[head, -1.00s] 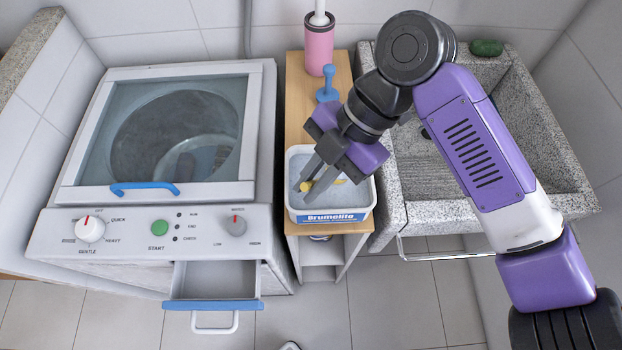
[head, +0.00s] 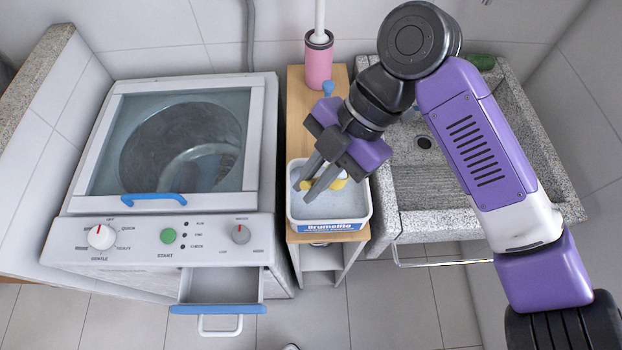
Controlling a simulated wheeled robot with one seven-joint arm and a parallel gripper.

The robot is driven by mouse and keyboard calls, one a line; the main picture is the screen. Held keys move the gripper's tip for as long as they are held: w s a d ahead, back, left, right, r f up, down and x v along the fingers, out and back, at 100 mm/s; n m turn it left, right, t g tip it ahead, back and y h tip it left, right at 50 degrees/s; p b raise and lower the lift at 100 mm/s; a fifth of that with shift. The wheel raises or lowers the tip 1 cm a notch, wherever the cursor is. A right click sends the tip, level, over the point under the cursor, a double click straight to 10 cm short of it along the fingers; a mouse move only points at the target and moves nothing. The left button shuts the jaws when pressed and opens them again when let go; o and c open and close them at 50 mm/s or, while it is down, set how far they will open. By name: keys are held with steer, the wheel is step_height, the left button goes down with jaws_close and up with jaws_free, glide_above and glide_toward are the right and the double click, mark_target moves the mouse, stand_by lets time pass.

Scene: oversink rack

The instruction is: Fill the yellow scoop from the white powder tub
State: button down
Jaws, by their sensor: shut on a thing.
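The white powder tub (head: 329,227), with a blue "Brumelite" label, stands on the narrow wooden shelf between washer and sink. Pale powder (head: 335,205) shows inside it. My gripper (head: 307,190) reaches down into the tub from above and is shut on the yellow scoop (head: 338,183). The scoop shows only in part, behind and beside the fingers, toward the back of the tub. I cannot tell how deep it sits or whether powder is in it.
A washing machine (head: 180,228) with an open drawer (head: 217,308) stands at the left. A granite sink (head: 450,222) is at the right. A pink brush holder (head: 319,62) and a blue knobbed object (head: 328,88) stand behind the tub.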

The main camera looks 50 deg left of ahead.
steer(key=shift+r+p, duration=1.1)
steer(key=shift+r, duration=0.6)
steer(key=shift+r+t, duration=0.5)
steer(key=shift+t, duration=0.35)
steer(key=shift+r+t, duration=0.45)
steer(key=shift+t, duration=0.4)
